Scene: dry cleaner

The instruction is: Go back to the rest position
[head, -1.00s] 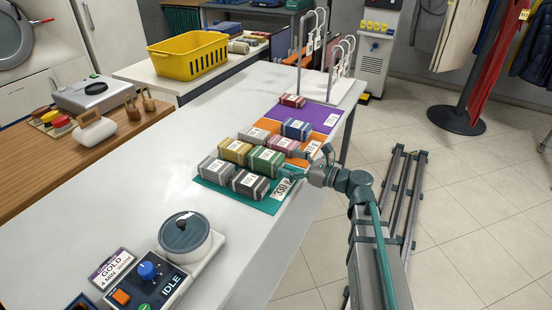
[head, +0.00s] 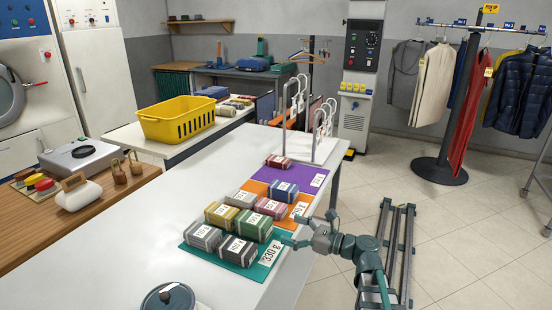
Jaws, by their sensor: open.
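My gripper (head: 308,229) is open and empty in the head view. It hangs at the right edge of the white table (head: 130,232), beside the mats with labelled bundles. The teal mat (head: 262,272) carries several bundles, among them a grey one (head: 204,236), a dark one (head: 238,250) and a green one (head: 252,226). The orange mat (head: 256,188) behind it carries several more, including a blue one (head: 271,212). The purple mat (head: 289,183) carries one dark red bundle (head: 278,161). Whether a finger touches the teal mat's edge I cannot tell.
A white rack with metal loops (head: 315,150) stands at the table's far end. A yellow basket (head: 178,122) sits on a side table at the back left. My rail (head: 398,250) lies on the floor at right. A garment rack (head: 440,165) stands beyond; the tiled floor between is clear.

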